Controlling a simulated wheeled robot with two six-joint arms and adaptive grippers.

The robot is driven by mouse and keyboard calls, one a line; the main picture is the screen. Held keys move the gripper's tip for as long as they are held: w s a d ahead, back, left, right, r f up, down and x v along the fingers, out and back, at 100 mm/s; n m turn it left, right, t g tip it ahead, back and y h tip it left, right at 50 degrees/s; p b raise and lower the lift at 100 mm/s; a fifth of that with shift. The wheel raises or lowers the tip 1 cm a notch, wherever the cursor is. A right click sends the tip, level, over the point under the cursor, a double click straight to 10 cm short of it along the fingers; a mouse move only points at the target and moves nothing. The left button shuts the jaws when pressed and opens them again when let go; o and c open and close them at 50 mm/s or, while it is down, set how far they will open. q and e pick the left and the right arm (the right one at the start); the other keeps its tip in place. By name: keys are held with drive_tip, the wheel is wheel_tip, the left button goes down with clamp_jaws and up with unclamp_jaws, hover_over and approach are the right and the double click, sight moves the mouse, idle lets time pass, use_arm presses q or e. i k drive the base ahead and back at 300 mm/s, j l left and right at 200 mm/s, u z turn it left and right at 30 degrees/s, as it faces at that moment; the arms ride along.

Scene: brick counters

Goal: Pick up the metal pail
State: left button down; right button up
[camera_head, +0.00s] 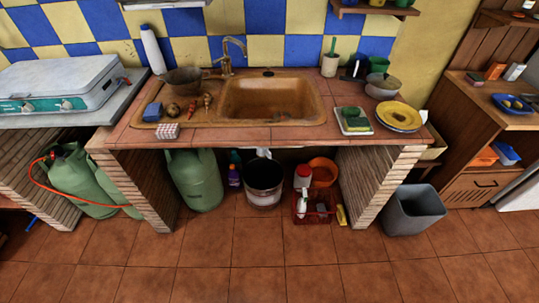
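A round pail (264,198) with a dark upper part and a pale, worn lower part stands on the floor under the sink counter. It looks upright, and it is the likeliest match for the metal pail. A white cloth or similar pale thing shows at its back rim. It stands between a green gas cylinder (195,180) on the left and a red crate (314,205) on the right, with small gaps. Neither of my grippers is in view.
The tiled counter (240,134) overhangs the pail, between brick supports (370,185). Small bottles (234,173) stand close by on its left. An orange basin (323,170) and a grey bin (414,210) are to the right. The floor in front is clear.

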sight(263, 177)
drive_tip(key=i+u, duration=0.7)
drive_tip(key=i+l+u, duration=0.2)
drive_tip(key=u, duration=0.15)
drive_tip(key=i+l, duration=0.05)
